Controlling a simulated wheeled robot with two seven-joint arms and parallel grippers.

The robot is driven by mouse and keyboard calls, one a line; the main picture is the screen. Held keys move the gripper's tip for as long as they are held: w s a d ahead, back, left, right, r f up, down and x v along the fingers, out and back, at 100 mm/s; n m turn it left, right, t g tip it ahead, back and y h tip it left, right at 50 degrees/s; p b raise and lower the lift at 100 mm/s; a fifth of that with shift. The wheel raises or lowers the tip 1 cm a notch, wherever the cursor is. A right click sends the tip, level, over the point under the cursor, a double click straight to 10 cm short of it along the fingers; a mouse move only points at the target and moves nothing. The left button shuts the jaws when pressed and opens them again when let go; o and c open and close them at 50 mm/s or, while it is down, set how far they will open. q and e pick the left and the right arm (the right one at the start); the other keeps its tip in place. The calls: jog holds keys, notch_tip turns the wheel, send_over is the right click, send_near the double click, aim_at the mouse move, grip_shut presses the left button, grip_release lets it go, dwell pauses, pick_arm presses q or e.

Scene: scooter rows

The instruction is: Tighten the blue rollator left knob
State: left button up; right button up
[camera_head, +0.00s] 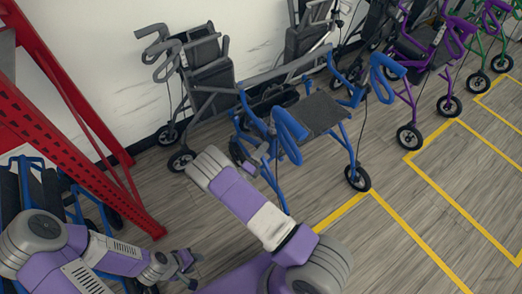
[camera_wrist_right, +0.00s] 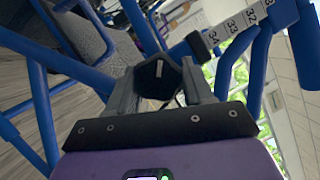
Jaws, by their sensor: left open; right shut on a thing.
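The blue rollator (camera_head: 322,113) stands upright in the middle of the head view, with blue tubes, looped handles and a dark seat. In the right wrist view, a black knob (camera_wrist_right: 158,78) sits between the two fingers of my right gripper (camera_wrist_right: 157,88), which is shut on it. A blue tube with a white number scale (camera_wrist_right: 238,22) runs beside the knob. My left gripper (camera_head: 188,264) is open, low on the left, apart from the rollator.
A grey rollator (camera_head: 205,75) stands behind on the left, near the white wall. A red rack (camera_head: 75,125) and another blue-framed rollator (camera_head: 30,190) are on the left. A purple rollator (camera_head: 425,55) is on the right. Floor with yellow lines (camera_head: 405,225) is clear at lower right.

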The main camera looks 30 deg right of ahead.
jog(key=m+h, duration=0.1)
jog(key=m, duration=0.2)
jog(key=m+g+h, duration=0.1)
jog(key=m, duration=0.2)
jog(key=shift+w+f+m+g+h, duration=0.1)
jog(key=shift+f+m+g+h, duration=0.1)
jog(key=shift+m+g+h, duration=0.15)
jog(key=shift+w+m+g+h, duration=0.1)
jog(key=shift+m+g+h, duration=0.4)
jog(key=shift+m, duration=1)
jog(key=shift+m+g+h, duration=0.25)
jog(key=shift+m+g, duration=0.4)
jog(key=shift+m, duration=0.8)
jog(key=o, duration=1)
jog(key=shift+c, duration=0.2)
jog(key=v, duration=0.7)
jog(key=shift+a+p, duration=0.3)
jog(key=shift+f, duration=0.1)
